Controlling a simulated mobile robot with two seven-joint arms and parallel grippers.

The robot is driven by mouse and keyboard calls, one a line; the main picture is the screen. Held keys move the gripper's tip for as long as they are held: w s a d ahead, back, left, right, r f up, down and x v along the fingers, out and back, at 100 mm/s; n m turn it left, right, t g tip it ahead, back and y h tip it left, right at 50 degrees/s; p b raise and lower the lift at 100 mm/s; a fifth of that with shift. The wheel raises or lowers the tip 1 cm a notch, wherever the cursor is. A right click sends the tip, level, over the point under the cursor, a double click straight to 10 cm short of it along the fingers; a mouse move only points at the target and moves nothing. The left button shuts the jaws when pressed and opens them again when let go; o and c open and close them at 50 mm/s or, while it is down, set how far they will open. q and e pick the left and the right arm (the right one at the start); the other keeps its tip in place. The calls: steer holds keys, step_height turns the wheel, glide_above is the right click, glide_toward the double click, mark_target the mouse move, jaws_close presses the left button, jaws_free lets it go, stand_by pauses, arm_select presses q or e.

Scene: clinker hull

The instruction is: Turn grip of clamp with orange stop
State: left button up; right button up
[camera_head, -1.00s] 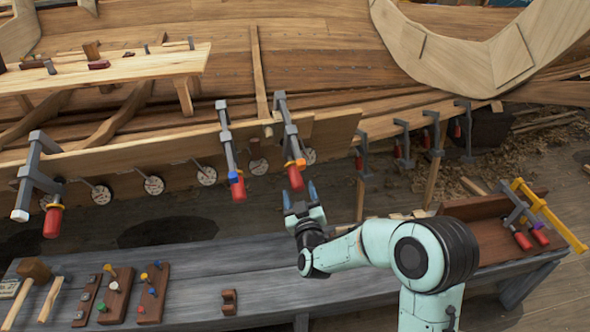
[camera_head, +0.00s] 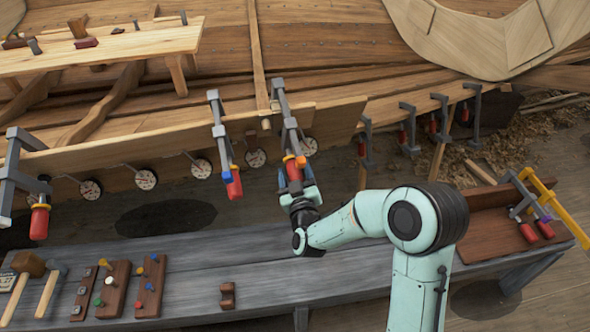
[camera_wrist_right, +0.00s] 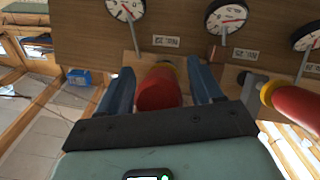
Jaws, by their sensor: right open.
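The clamp with the orange stop (camera_head: 289,158) hangs on the hull plank near the middle of the head view, with its grey bar upright. Its red grip (camera_head: 294,172) points down. My right gripper (camera_head: 297,184) is below it, reaching up, with its fingers around the grip's lower part. In the right wrist view the red grip (camera_wrist_right: 157,89) lies between the two open blue-grey fingers, with visible gaps at both sides. A yellowish collar (camera_wrist_right: 165,65) shows behind it. My left gripper is not in view.
A clamp with a blue stop (camera_head: 226,176) hangs just left, another clamp (camera_head: 40,222) far left. Round dials (camera_head: 255,157) line the plank. The grey bench (camera_head: 250,262) below holds a mallet (camera_head: 28,265), pegged blocks and a brown piece. More clamps (camera_head: 441,118) hang to the right.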

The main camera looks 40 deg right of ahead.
steer(key=c, duration=1)
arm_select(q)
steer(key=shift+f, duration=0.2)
arm_select(e)
steer(key=shift+m+y+b, duration=0.4)
steer(key=shift+m+b, duration=0.1)
steer(key=shift+b, duration=0.5)
steer(key=m+t+y+b, duration=0.1)
steer(key=m+y+b, duration=0.2)
steer(key=b, duration=0.2)
steer(key=shift+a+t, duration=0.15)
steer(key=shift+t, duration=0.15)
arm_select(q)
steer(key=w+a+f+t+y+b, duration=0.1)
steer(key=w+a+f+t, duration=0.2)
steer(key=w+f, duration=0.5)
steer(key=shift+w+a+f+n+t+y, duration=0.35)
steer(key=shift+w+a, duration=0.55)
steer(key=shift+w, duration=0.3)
arm_select(e)
steer(key=shift+r+m+y, duration=0.1)
steer(key=shift+m+y, duration=0.3)
steer(key=shift+m, duration=0.1)
